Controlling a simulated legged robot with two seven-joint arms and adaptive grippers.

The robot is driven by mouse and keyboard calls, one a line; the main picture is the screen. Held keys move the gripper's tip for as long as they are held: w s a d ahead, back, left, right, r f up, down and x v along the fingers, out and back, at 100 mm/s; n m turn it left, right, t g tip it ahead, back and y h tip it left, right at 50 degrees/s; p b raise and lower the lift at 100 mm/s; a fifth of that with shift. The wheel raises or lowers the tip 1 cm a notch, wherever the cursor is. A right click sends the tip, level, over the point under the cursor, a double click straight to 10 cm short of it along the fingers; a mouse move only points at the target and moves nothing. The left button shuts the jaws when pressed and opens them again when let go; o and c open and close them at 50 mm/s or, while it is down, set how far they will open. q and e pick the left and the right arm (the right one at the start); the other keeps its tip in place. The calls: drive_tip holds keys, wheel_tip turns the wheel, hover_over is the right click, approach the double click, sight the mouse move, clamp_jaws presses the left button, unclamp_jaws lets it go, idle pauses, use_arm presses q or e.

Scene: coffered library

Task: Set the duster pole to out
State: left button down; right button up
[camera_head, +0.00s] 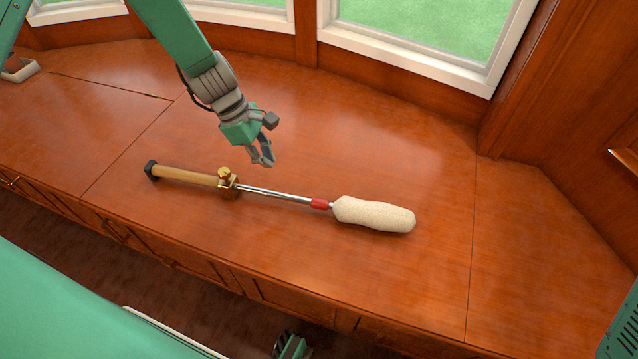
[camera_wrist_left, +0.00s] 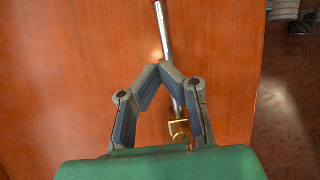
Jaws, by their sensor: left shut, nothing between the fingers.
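The duster pole (camera_head: 275,194) lies on the wooden window-seat top. It has a wooden handle (camera_head: 190,176) with a black end cap at the left. A brass collar with a knob (camera_head: 227,182) joins the handle to a bare metal rod. A red band (camera_head: 320,204) and a cream fluffy head (camera_head: 375,214) are at the right end. My left gripper (camera_head: 264,162) is shut and empty above and behind the rod, close to the collar. In the left wrist view its fingertips (camera_wrist_left: 158,68) meet beside the rod (camera_wrist_left: 164,40), and the brass knob (camera_wrist_left: 179,128) shows between the fingers.
The wooden top (camera_head: 400,130) is clear around the pole. White-framed windows (camera_head: 420,50) stand behind it, and a wooden panel (camera_head: 570,100) rises at the right. The front edge drops to drawers and the floor.

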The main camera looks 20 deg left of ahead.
sight(313, 202)
use_arm(q)
drive_tip(key=b+x, duration=0.1)
drive_tip(key=x, duration=0.4)
drive_tip(key=b+x, duration=0.2)
drive_tip(key=x, duration=0.3)
drive_tip(key=shift+d+r, duration=0.1)
drive_tip(key=shift+d, duration=0.15)
drive_tip(key=shift+w+d+b, duration=0.2)
drive_tip(key=shift+d+b, duration=0.3)
drive_tip(key=shift+d, duration=0.5)
drive_tip(key=shift+w+d, duration=0.1)
drive_tip(key=shift+d, duration=0.95)
drive_tip(key=shift+d+r+p, duration=0.1)
drive_tip(key=shift+d+p, duration=0.25)
drive_tip(key=shift+p, duration=0.15)
drive_tip(key=shift+w+d, duration=0.1)
drive_tip(key=shift+d, duration=0.15)
